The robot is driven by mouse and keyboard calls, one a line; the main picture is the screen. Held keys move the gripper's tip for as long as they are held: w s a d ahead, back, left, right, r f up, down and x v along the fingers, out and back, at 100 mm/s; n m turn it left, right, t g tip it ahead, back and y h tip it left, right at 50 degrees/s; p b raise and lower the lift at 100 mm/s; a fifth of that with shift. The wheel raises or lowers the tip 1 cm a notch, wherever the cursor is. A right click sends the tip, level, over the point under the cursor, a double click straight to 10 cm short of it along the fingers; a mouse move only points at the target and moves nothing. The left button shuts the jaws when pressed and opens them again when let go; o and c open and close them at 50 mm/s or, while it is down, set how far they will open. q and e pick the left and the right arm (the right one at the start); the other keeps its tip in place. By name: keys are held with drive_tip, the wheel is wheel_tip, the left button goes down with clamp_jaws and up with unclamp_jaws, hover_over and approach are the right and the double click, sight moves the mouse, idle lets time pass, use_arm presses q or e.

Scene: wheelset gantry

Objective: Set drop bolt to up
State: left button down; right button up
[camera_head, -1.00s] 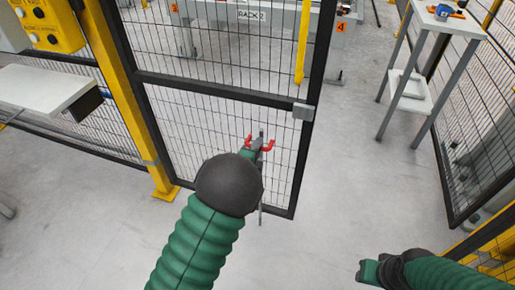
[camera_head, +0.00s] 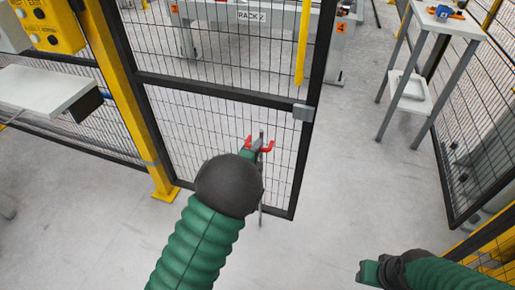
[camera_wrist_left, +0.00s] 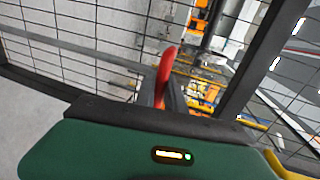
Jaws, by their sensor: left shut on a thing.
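The drop bolt is a thin grey upright rod (camera_head: 261,194) on the mesh gate door (camera_head: 215,92), near its free edge. Its red handle (camera_head: 267,146) shows on both sides of my left gripper (camera_head: 258,148), which is shut on it. The rod's lower end reaches down past the gate's bottom rail; I cannot tell if it sits in the floor. In the left wrist view the red handle (camera_wrist_left: 165,72) rises beyond the green gripper body, and the fingertips are mostly hidden. My right gripper (camera_head: 370,271) is at the lower right, away from the gate; its jaw opening is unclear.
A yellow post (camera_head: 128,100) stands at the gate's left side. A grey latch box (camera_head: 303,112) is on the gate's right edge. A small table (camera_head: 447,20) stands at the upper right, and a shelf (camera_head: 45,88) at the left. The floor right of the gate is clear.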

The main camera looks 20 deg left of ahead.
use_arm(q)
drive_tip(key=shift+s+f, duration=0.1)
idle(0.6)
wheel_tip(320, 180, up, 8)
drive_tip(key=p, duration=0.6)
drive_tip(key=shift+w+f, duration=0.15)
drive_tip(key=shift+w, duration=0.05)
drive_tip(key=c, duration=1.7)
unclamp_jaws()
drive_tip(key=p+v, duration=1.2)
drive_tip(key=v, duration=0.4)
drive_tip(key=shift+s+p, duration=0.3)
drive_tip(key=shift+s, duration=0.15)
